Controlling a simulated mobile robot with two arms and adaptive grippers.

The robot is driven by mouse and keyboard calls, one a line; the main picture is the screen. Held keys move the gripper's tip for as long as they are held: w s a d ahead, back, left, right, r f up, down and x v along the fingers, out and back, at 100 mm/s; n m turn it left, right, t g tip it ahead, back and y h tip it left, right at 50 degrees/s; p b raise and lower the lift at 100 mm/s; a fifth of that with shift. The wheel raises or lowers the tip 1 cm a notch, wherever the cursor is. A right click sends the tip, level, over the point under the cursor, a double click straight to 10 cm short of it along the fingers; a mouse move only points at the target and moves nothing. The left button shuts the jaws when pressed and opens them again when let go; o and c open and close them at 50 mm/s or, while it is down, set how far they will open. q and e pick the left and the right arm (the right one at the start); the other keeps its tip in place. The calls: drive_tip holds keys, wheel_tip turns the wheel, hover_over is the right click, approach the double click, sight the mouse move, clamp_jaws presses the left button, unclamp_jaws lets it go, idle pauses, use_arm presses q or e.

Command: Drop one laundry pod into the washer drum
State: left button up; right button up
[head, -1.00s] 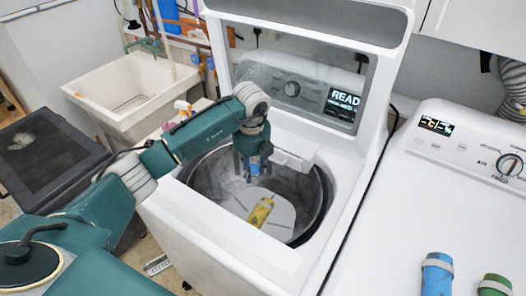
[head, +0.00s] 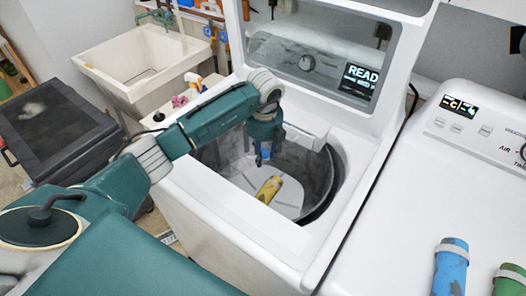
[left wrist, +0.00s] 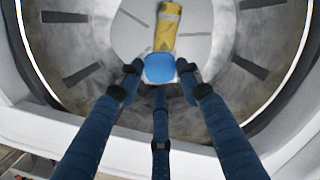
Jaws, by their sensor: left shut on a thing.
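My left gripper (head: 265,150) hangs over the open mouth of the washer drum (head: 305,208), fingers pointing down. It is shut on a small rounded blue laundry pod (left wrist: 160,68), whose top shows between the three dark blue fingers in the left wrist view (left wrist: 160,82). A yellow cylinder with a pale band (head: 269,189) lies on the pale drum floor, below and apart from the held pod; it also shows in the left wrist view (left wrist: 166,30). The washer lid (head: 310,65) stands open behind. My right gripper is not in view.
A white dryer (head: 410,190) stands to the right, with a blue cylinder (head: 451,262) and a green cylinder (head: 509,281) on top. A utility sink (head: 105,62) and a dark bin (head: 50,125) are at the left. The washer's front rim (head: 235,205) borders the opening.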

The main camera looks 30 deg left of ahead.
use_arm(q)
drive_tip(key=o, duration=0.8)
drive_tip(key=shift+o, duration=0.8)
wheel_tip(320, 180, up, 12)
drive_tip(key=s, duration=0.1)
drive_tip(key=shift+d, duration=0.45)
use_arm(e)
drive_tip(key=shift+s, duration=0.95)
